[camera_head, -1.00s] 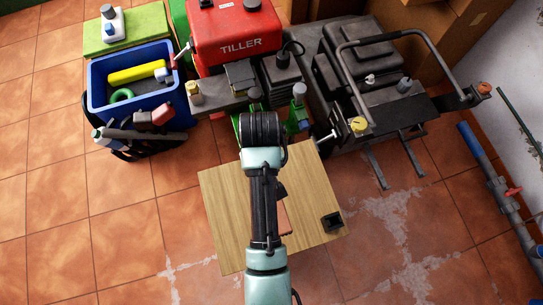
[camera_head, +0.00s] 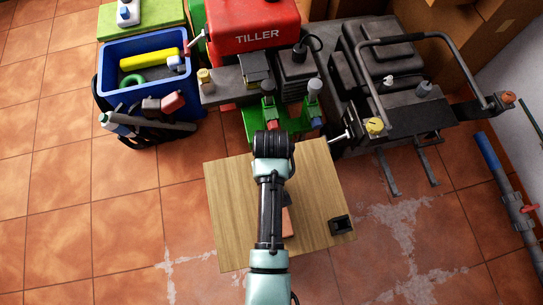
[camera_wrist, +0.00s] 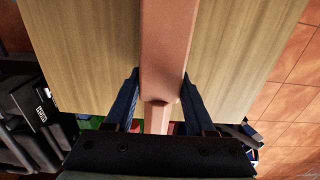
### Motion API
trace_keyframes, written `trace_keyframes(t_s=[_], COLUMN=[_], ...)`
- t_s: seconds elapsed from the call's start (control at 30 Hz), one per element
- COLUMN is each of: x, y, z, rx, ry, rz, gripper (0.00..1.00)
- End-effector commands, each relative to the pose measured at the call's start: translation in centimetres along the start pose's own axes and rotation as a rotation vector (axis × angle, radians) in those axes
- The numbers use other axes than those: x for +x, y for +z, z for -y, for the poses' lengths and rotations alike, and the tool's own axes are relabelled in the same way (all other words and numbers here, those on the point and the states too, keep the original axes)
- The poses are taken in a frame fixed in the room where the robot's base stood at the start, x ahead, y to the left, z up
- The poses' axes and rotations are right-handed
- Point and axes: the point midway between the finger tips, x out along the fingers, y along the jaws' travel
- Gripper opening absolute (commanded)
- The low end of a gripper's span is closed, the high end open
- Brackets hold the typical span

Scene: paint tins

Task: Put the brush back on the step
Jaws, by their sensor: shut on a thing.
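A long salmon-coloured thing, which I take to be the brush (camera_wrist: 167,50), runs up the middle of the wrist view and narrows toward my gripper. My gripper (camera_wrist: 160,80) has its two dark blue fingers on either side of it, shut on it. The wooden board (camera_head: 232,205), which I take to be the step, lies behind it in the wrist view. In the head view my arm covers the middle of the board and hides the fingers. A salmon part of the brush (camera_head: 287,222) shows just right of my arm, over the board.
A small black object (camera_head: 341,225) sits at the board's right edge. The red tiller (camera_head: 255,30) stands behind the board, with a blue crate (camera_head: 108,88) to its left and a dark metal-framed machine (camera_head: 385,60) to its right. A pipe (camera_head: 510,195) lies far right.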

Motion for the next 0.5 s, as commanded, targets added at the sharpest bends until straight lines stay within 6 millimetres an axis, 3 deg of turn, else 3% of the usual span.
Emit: trace_keyframes(t_s=[0.1,0.13,0.2,0.3,0.5], x=[0.28,0.28,0.25,0.24,0.24], y=[-0.03,-0.02,-0.01,-0.01,0.0], z=[-0.02,-0.01,-0.02,-0.01,-0.01], rx=[0.0,0.0,0.0,0.0,0.0], ry=[0.0,0.0,0.0,0.0,0.0], rz=[-0.001,-0.001,0.0,0.0,0.0], gripper=[0.0,0.58,0.71,0.85,0.85])
